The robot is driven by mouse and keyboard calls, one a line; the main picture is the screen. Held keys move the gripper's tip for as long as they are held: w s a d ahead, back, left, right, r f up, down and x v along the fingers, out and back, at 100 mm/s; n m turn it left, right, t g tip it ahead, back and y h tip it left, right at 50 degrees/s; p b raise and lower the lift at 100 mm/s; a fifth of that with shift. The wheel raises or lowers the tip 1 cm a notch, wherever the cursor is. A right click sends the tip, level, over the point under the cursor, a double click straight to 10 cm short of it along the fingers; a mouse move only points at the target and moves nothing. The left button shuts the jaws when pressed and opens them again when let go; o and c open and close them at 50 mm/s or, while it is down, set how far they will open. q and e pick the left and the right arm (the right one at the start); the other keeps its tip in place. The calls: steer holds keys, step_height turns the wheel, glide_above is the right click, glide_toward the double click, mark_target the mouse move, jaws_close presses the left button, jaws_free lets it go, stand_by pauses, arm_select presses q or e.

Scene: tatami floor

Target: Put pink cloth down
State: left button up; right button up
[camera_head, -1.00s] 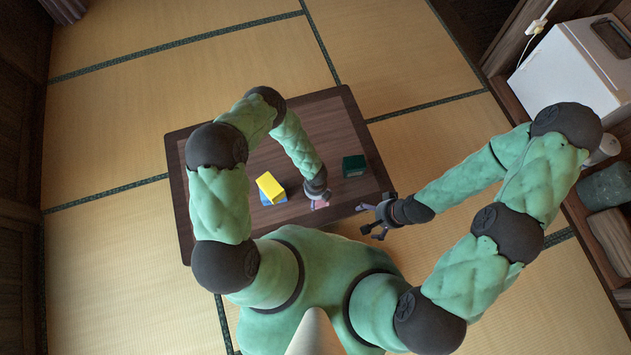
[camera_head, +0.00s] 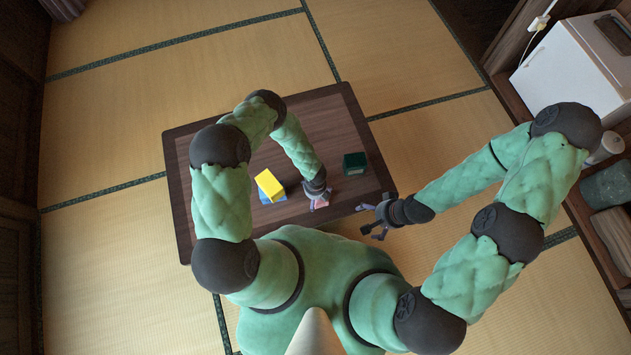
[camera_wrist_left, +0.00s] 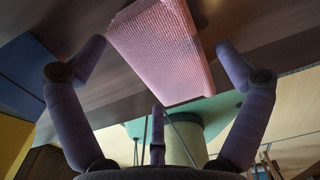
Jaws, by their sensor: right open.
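The pink cloth (camera_head: 322,204) is a small folded piece near the front edge of the low dark table (camera_head: 315,115). In the left wrist view the cloth (camera_wrist_left: 160,50) shows its woven texture and lies against the brown tabletop. My left gripper (camera_head: 317,197) is right at the cloth. In the wrist view its purple fingers are spread, one on each side of the cloth, with small gaps showing. My right gripper (camera_head: 369,219) is open and empty, just off the table's right front corner.
A yellow block (camera_head: 269,185) on a blue one (camera_head: 281,199) sits left of my left gripper. A dark green box (camera_head: 354,163) sits to the right. A white cabinet (camera_head: 570,75) stands at the upper right. The far tabletop is clear.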

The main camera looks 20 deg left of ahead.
arm_select(q)
steer(key=shift+r, duration=0.1)
steer(key=shift+r+p, duration=0.3)
steer(key=shift+p, duration=0.05)
steer(key=s+d+r+n+h+p, duration=0.1)
steer(key=s+r+n, duration=0.3)
steer(key=r+n, duration=0.8)
steer(key=s+r+n+h+p, duration=0.3)
steer(key=r+n, duration=1)
steer(key=n, duration=0.6)
steer(key=shift+s+d+r+n, duration=0.3)
steer(key=shift+s+d, duration=0.1)
steer(key=shift+s, duration=0.3)
steer(key=shift+f, duration=0.1)
